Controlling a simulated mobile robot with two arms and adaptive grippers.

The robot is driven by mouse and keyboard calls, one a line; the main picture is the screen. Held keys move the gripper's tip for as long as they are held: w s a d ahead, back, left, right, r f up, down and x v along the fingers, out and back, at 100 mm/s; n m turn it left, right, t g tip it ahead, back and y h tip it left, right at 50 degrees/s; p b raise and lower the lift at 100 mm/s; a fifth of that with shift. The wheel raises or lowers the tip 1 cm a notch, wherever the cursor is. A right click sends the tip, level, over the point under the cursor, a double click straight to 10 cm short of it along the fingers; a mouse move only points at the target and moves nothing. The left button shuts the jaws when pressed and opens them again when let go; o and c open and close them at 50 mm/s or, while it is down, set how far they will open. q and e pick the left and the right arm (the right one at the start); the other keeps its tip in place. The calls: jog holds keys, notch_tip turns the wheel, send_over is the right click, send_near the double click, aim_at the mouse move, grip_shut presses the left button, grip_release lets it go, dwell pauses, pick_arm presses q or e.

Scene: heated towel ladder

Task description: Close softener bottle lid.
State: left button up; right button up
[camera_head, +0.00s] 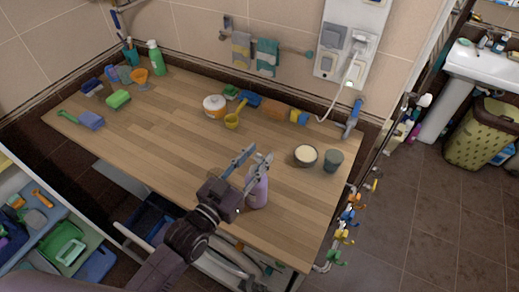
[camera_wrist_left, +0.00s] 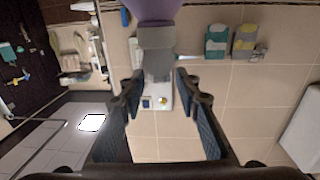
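The softener bottle (camera_head: 259,192) is purple and stands near the front edge of the wooden table. Its body also shows at the top of the left wrist view (camera_wrist_left: 153,8), where the picture is upside down. Its grey lid (camera_wrist_left: 157,48) lies between the two finger lines there; I cannot tell whether the lid is open or closed. My left gripper (camera_head: 260,154) is open, with its fingers spread beside the bottle's top. In the left wrist view the gripper (camera_wrist_left: 157,84) shows a clear gap between its fingers, and nothing is clamped. My right gripper is not in view.
A tub with a pale top (camera_head: 305,155) and a dark cup (camera_head: 334,160) stand right of the bottle. Sponges and a green bottle (camera_head: 155,57) are at far left. The table's middle left is clear.

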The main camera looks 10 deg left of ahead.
pick_arm(q)
jog(key=shift+w+d, duration=0.35)
jog(key=shift+w, duration=0.2)
grip_shut()
